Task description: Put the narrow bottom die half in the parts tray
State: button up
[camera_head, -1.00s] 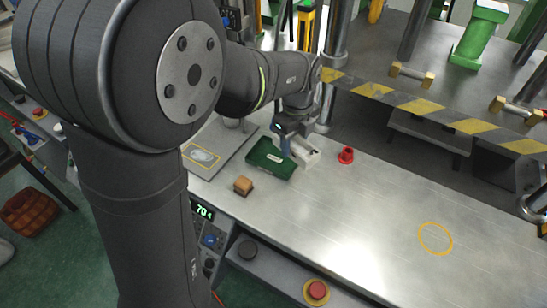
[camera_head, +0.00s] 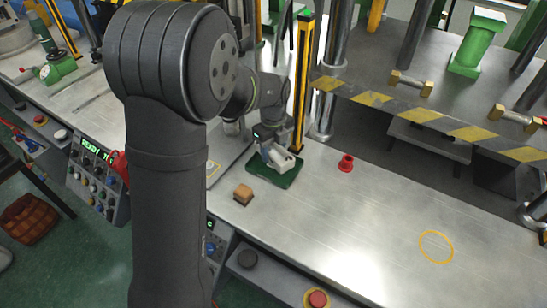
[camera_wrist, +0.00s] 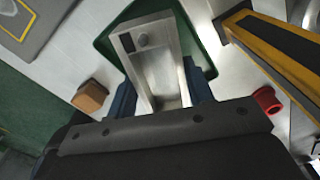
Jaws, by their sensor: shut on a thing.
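The narrow bottom die half (camera_wrist: 158,70) is a pale metal block with a long recess. In the wrist view my gripper (camera_wrist: 160,98) has its blue fingers on both sides of it, shut on it. In the head view the die half (camera_head: 282,158) is over the green parts tray (camera_head: 288,180), and my gripper (camera_head: 268,150) is above the tray's far left part. The tray (camera_wrist: 203,52) also shows around and behind the die half in the wrist view. I cannot tell whether the die half touches the tray floor.
A wooden block (camera_head: 243,193) lies left of the tray and a red flanged piece (camera_head: 346,162) right of it. A yellow-black post (camera_head: 302,80) stands close behind the tray. The metal table is clear towards the yellow ring (camera_head: 436,246).

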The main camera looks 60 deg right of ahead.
aim_at(273, 158)
jog(key=shift+f, duration=1.9)
jog(key=shift+f, duration=0.15)
jog(key=o, duration=1.3)
notch_tip(273, 158, up, 12)
